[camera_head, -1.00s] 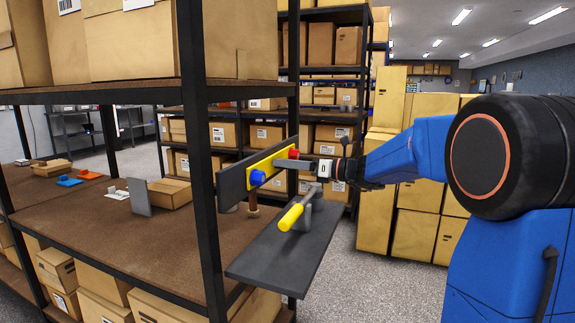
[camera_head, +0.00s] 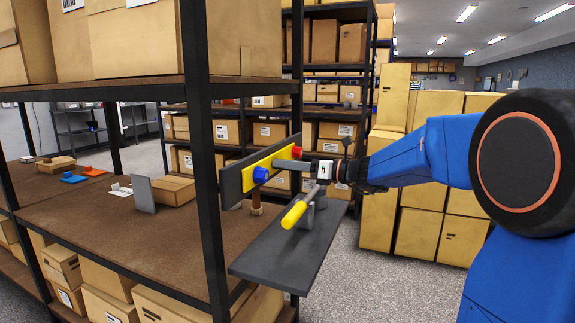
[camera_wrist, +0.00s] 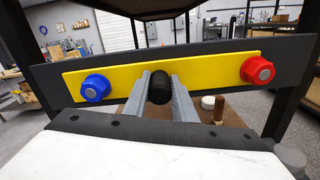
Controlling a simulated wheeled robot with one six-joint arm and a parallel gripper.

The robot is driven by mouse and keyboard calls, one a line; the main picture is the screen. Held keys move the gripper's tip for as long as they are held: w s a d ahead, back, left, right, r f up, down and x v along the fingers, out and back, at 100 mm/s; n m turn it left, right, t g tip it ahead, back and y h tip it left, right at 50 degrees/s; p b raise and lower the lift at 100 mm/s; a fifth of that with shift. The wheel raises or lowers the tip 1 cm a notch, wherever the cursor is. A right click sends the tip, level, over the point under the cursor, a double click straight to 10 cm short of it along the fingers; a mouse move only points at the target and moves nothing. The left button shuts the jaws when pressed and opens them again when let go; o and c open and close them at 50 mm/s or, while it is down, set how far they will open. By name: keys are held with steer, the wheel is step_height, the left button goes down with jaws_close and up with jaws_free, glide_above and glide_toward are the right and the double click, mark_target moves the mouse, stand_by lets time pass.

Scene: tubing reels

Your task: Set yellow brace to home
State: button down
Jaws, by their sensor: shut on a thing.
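The yellow brace (camera_head: 278,162) is a flat bar lying against a long dark upright plate (camera_wrist: 295,50). It has a blue hex knob (camera_wrist: 96,88) at its left end and a red one (camera_wrist: 257,70) at its right end. In the wrist view the yellow brace (camera_wrist: 120,78) slopes slightly, left end lower. A black round knob (camera_wrist: 158,88) stands out at its middle. My gripper (camera_wrist: 160,95) is shut on this knob, one grey finger on each side. In the head view my gripper (camera_head: 288,165) reaches the brace from the right; its fingers hide the black knob.
A yellow-handled lever (camera_head: 294,214) on a grey mount stands on a dark shelf board (camera_head: 275,255) below the gripper. A black rack post (camera_head: 203,200) stands close left. A brown peg (camera_wrist: 218,108) is behind the plate. Stacked cartons (camera_head: 415,232) stand at right.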

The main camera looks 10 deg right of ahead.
steer(key=c, duration=1.5)
jaws_free()
steer(key=shift+s+a, duration=0.15)
steer(key=shift+s, duration=0.1)
steer(key=shift+o, duration=0.2)
steer(key=shift+s+d, duration=0.15)
steer(key=shift+d, duration=0.3)
steer(key=v, duration=1.6)
steer(key=shift+s+d, duration=0.2)
